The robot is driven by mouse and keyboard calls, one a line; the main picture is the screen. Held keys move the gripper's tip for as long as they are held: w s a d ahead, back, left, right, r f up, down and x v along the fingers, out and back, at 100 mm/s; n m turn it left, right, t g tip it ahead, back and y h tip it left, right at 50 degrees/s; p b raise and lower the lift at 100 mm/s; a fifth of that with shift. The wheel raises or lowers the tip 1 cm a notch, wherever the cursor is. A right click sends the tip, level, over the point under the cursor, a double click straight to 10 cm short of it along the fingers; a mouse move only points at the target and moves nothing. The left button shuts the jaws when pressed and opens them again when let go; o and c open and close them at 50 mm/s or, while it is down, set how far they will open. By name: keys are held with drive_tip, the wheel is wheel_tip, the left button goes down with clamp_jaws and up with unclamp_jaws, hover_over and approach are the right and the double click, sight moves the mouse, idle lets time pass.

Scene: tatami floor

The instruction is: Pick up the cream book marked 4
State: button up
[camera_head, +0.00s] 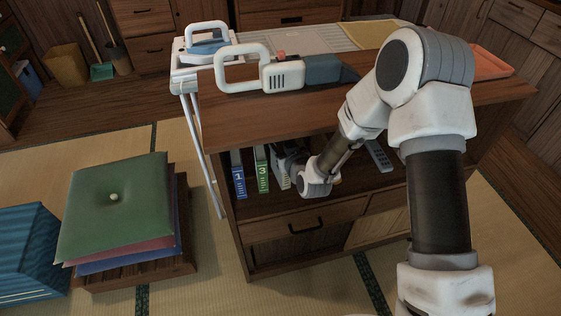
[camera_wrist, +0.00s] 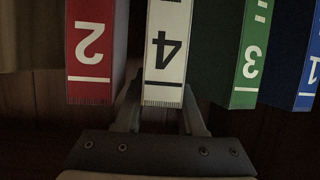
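The cream book marked 4 (camera_wrist: 165,55) stands in a row in the wrist view, its spine facing me and its number upside down. My gripper (camera_wrist: 162,108) is at this book, with one finger at each side of the spine's near end. The fingers are apart; I cannot tell whether they press on the book. In the head view, the cream book (camera_head: 280,170) shows in part beside my gripper (camera_head: 291,158), inside the cabinet's open shelf. The wrist hides much of the fingers there.
The red book 2 (camera_wrist: 90,50) and green book 3 (camera_wrist: 250,55) flank the cream one; the blue book 1 (camera_wrist: 310,70) is beyond. The cabinet top (camera_head: 225,115) overhangs the shelf. A remote (camera_head: 379,156) lies to the right. Cushions (camera_head: 115,205) are stacked at left.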

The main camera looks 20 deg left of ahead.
clamp_jaws()
idle(1.2)
